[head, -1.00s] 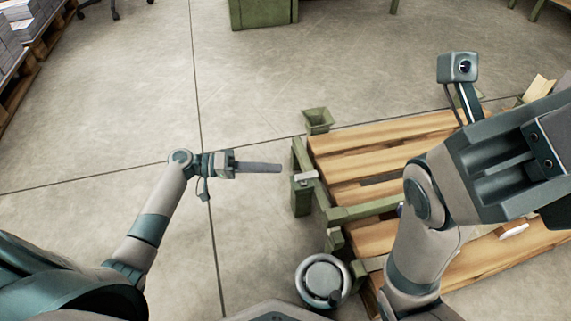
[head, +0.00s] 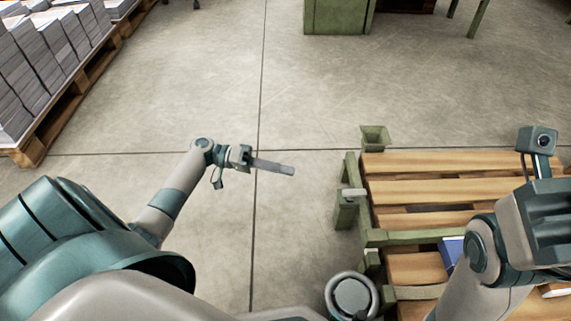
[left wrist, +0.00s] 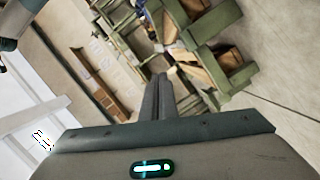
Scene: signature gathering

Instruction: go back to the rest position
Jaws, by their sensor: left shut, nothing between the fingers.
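My left gripper (head: 290,171) is out in front over bare floor in the head view, to the left of the wooden-slatted pallet table. Its fingers are closed together with nothing between them. In the left wrist view its shut fingers (left wrist: 160,80) point away toward green-framed furniture. My right arm reaches in at the right edge of the head view, over the slats; its fingertips are not visible.
The slatted pallet table (head: 420,189) with a green frame stands at right. Paper stacks (head: 35,75) stand on a pallet at upper left. Floor between is clear.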

